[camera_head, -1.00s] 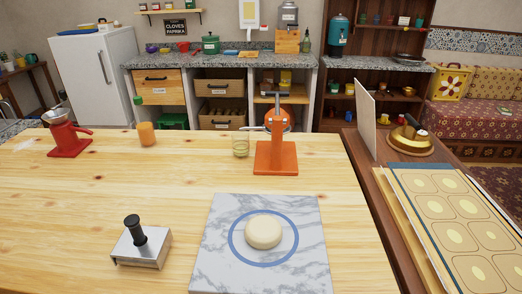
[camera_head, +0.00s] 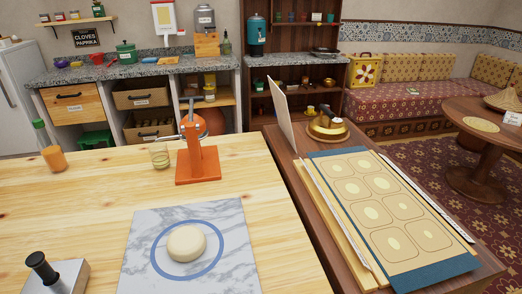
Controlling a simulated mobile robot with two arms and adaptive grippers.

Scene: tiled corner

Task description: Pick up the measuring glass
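The measuring glass (camera_head: 160,155) is a small clear tumbler with a pale greenish tint. It stands upright on the light wooden table (camera_head: 90,195), just left of the orange-red press (camera_head: 198,160).
A marble board (camera_head: 220,250) with a dough ball (camera_head: 186,243) lies at the front. A metal tool with a black knob (camera_head: 50,275) sits front left. A side table at right holds a patterned board (camera_head: 375,200). The wood around the glass is mostly clear.

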